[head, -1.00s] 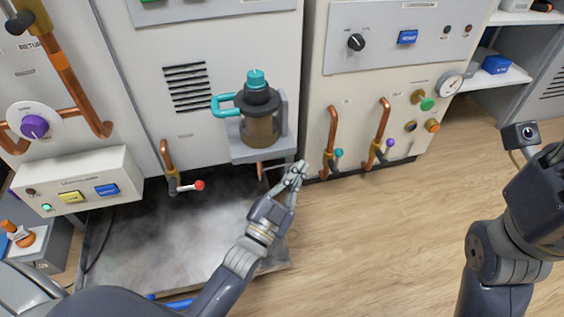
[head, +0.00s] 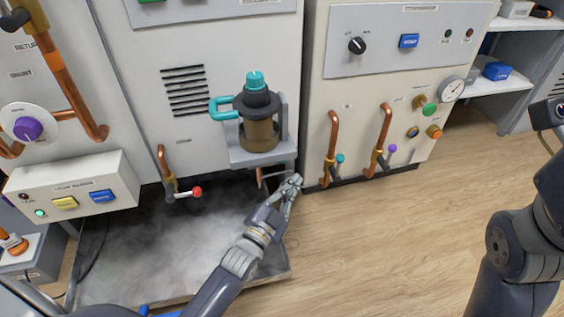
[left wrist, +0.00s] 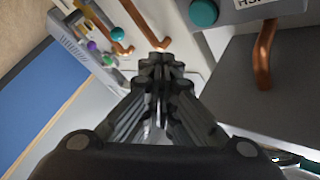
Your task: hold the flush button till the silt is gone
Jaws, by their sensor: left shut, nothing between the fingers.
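A filter unit with a brown, murky bowl (head: 259,134), a dark collar, a teal top (head: 256,80) and a teal side loop stands on a grey bracket on the cabinet front. I cannot tell for sure which part is the flush button. My left gripper (head: 294,183) is shut and empty, below and right of the bracket, apart from the filter. In the left wrist view its closed fingers (left wrist: 161,62) point toward the cabinets, and a round teal part (left wrist: 203,12) shows beyond them.
A red-tipped lever valve (head: 186,192) and a misty tray (head: 190,285) lie left of my left forearm. Copper pipes with valves (head: 332,160) are on the right cabinet (head: 355,95). A box with yellow and blue buttons (head: 72,190) is at left. The wooden floor at right is clear.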

